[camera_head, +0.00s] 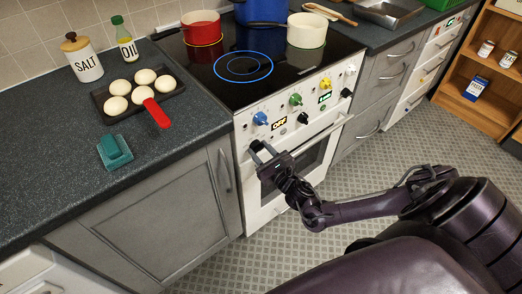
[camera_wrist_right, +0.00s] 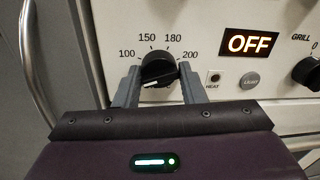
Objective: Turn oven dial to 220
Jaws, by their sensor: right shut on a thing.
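The oven dial (camera_wrist_right: 158,64) is a black round knob on the white front panel. The numbers 100, 150, 180 and 200 are printed around its upper side. A white mark on the knob lies toward its lower left. My right gripper (camera_wrist_right: 159,80) is shut on the dial, one finger on each side. The display (camera_wrist_right: 249,43) reads OFF. My left gripper is not in view.
The grill knob (camera_wrist_right: 308,72) is to the right of the display. Blue (camera_head: 260,118), green (camera_head: 295,99) and yellow (camera_head: 325,83) hob knobs sit higher on the panel. A pan with a red handle (camera_head: 157,113) lies on the left counter. The oven handle (camera_head: 320,130) runs below the panel.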

